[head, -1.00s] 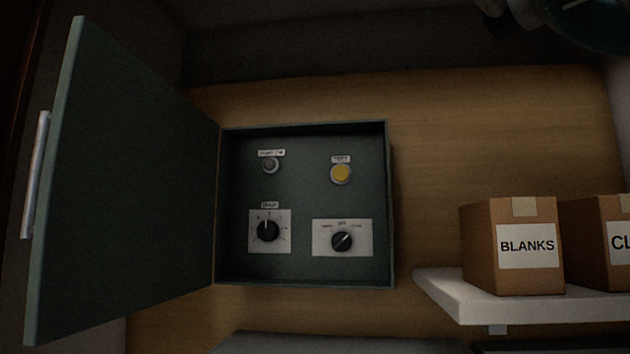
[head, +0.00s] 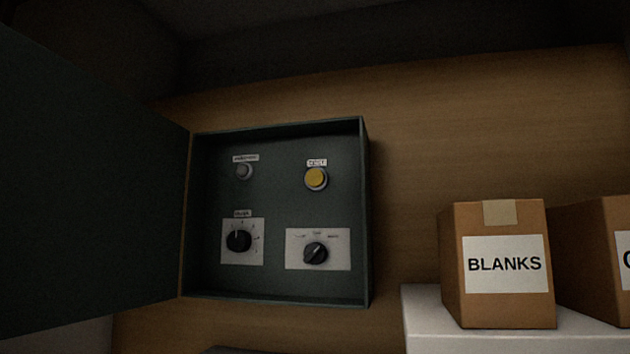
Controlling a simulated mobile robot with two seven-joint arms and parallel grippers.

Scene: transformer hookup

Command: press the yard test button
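An open dark green control box (head: 278,286) is mounted on the wooden wall. Inside at upper right is a round yellow button (head: 316,179) under a small white label too blurred to read for certain. At upper left is a small grey round lamp or button (head: 244,171) with its own label. Below are two black knobs on white plates, a left knob (head: 239,240) and a right knob (head: 315,253). Neither of my grippers shows in the head view.
The box's door (head: 90,190) stands swung open to the left. To the right, a white shelf (head: 430,322) holds a cardboard box marked BLANKS (head: 460,225) and another carton (head: 590,240). The wall (head: 420,130) between box and cartons is bare.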

